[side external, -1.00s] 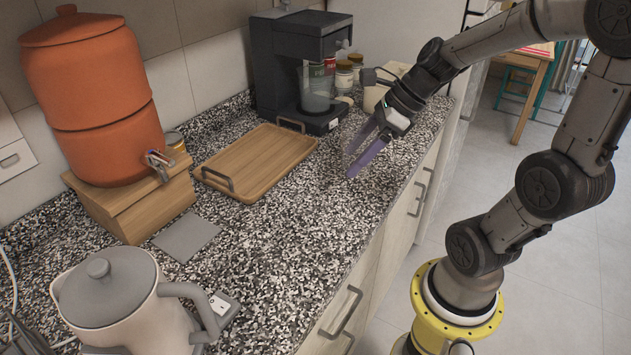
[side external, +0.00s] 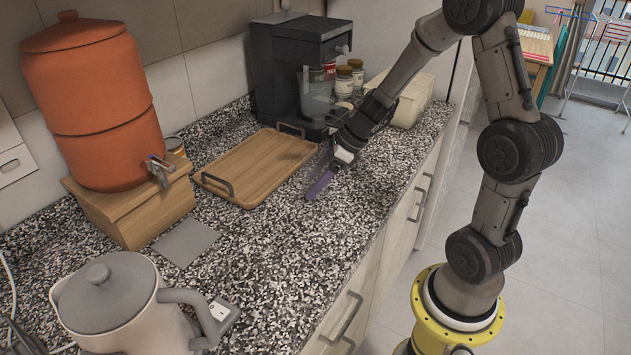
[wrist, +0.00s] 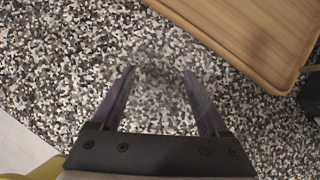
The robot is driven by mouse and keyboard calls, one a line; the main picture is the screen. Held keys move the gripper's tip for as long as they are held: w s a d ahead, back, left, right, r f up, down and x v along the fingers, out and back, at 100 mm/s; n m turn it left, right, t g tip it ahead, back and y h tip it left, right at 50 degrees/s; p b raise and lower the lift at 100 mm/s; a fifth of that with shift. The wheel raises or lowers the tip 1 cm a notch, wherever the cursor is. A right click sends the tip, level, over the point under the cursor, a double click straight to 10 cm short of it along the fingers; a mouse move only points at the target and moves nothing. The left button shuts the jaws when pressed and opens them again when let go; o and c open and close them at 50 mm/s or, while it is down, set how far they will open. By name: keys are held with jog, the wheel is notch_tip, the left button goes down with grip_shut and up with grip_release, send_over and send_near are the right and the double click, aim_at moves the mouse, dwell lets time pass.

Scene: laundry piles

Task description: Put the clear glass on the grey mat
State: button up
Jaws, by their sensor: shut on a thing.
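The grey mat (side external: 186,241) is a thin flat square on the speckled counter, in front of the wooden box under the orange dispenser; nothing lies on it. My gripper (side external: 317,180) is over the counter at the right end of the wooden tray, to the right of and beyond the mat. In the wrist view its two purple fingers (wrist: 160,88) stand apart with the clear glass (wrist: 160,72) between them. The glass shows only as a faint see-through distortion. Its outline and its height above the counter are hard to tell.
The wooden tray (side external: 258,168) with dark handles lies between my gripper and the orange dispenser (side external: 95,105). A coffee machine (side external: 285,75) and jars stand behind. A grey kettle (side external: 110,305) stands at the front left. The counter right of the mat is clear.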

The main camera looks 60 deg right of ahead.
jog(key=shift+f, duration=0.2)
jog(key=shift+f, duration=0.15)
jog(key=o, duration=1.4)
